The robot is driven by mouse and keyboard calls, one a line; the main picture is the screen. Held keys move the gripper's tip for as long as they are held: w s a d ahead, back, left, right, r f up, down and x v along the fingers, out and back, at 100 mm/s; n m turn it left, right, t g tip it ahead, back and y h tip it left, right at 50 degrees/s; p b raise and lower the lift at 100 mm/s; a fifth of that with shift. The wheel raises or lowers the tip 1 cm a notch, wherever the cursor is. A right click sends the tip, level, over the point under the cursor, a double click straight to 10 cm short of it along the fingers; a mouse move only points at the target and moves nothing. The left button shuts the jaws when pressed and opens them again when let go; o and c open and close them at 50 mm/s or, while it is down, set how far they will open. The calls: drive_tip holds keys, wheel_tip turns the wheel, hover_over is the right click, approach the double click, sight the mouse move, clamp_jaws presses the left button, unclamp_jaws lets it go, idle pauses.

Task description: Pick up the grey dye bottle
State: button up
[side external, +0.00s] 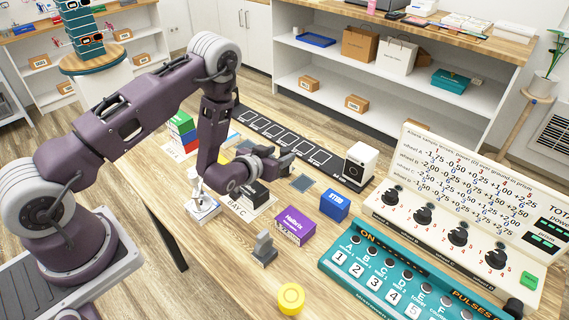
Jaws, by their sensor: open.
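My gripper (288,157) is open above the middle of the table, its fingers pointing right, with nothing seen between them. No thing is plainly a grey dye bottle. A small grey upright piece on a darker base (264,248) stands on the table below and in front of my gripper, apart from it; I cannot tell if it is a bottle. A small pale bottle-like thing (197,188) stands at a white and blue box (204,209), left of my gripper. Its lower part and exact shape are hard to make out.
A black box on a "DAY C" card (237,210), a purple box (295,227), a blue box (335,205) and a white device (358,163) surround my gripper. A teal button console (395,275) and lens panel (460,205) fill the right.

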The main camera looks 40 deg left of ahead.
drive_tip(key=x, duration=0.7)
drive_tip(key=shift+a+f, duration=0.1)
drive_tip(key=shift+f, duration=0.1)
drive_tip(key=shift+s, duration=0.1)
clamp_jaws()
